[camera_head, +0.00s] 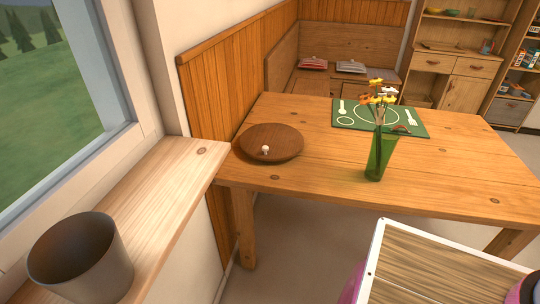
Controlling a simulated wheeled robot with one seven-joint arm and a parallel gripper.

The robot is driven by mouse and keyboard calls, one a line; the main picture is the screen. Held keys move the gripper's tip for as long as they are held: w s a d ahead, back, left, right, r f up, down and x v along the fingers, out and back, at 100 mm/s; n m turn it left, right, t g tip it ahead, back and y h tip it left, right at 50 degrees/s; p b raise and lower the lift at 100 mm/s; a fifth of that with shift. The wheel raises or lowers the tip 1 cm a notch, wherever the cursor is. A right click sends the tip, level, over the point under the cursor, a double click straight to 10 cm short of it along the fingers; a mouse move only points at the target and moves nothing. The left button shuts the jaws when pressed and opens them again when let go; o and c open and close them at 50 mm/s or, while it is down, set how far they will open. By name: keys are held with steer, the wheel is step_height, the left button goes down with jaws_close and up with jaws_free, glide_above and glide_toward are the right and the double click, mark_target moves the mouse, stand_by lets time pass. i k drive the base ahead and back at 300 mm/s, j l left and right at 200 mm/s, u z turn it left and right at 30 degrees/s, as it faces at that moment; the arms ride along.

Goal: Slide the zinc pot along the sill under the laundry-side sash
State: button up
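The zinc pot (98,262), a dark grey, slightly tapered open pot, stands upright on the wooden sill (160,185) at the lower left. Its inside looks dark and empty. The sash window (62,88) with a grey-blue frame is above and behind it, with grass and trees outside. The sill runs from the pot up and right to its end near the table. My gripper does not show, and nothing is seen touching the pot.
A wooden table (460,165) holds a brown round board (272,140), a green vase (381,155) with flowers and a green placemat (350,117). A white-edged wooden top (430,270) is at the lower right. The sill beyond the pot is clear.

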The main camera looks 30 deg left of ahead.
mark_target(83, 258)
steer(key=u, duration=3)
steer(key=k+l, duration=0.2)
steer(key=z, duration=0.05)
